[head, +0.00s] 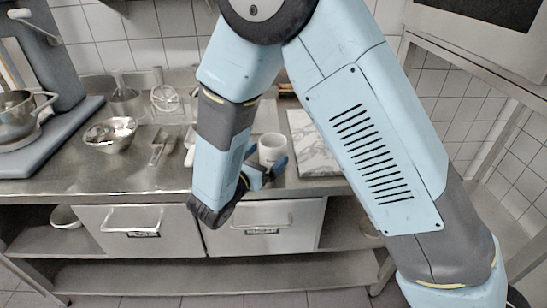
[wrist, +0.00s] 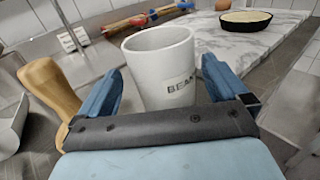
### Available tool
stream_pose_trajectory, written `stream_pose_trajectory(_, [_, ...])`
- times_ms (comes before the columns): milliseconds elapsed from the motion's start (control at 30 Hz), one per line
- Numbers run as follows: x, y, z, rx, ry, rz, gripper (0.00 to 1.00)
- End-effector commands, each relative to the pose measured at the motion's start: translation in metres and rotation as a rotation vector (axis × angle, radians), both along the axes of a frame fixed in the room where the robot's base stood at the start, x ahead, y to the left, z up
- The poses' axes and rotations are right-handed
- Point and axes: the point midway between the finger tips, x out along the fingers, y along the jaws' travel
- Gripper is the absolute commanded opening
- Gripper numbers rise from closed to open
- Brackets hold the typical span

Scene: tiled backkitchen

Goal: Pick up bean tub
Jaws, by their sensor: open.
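The bean tub (wrist: 160,62) is a white, cup-shaped tub with dark lettering on its side. In the wrist view it stands upright between the two blue fingers of my gripper (wrist: 160,88). The fingers are open, one on each side of it, and I cannot tell whether either touches it. In the head view the tub (head: 272,148) stands on the steel counter, with my gripper (head: 266,172) at its near side. The tub's lower part is hidden behind my gripper in both views.
A wooden-handled tool (wrist: 50,88) lies close to my left finger. A marble board (head: 312,150) lies to the right, with a dark round dish (wrist: 246,20) on it. A metal bowl (head: 110,134) and a scoop (head: 158,150) are on the counter to the left.

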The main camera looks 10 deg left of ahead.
Motion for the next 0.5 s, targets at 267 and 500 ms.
stream_pose_trajectory(267, [0.029,-0.016,-0.003,-0.001,-0.001,-0.004,1.0])
stream_pose_trajectory(500, [0.045,-0.021,-0.003,0.0,0.0,0.0,1.0])
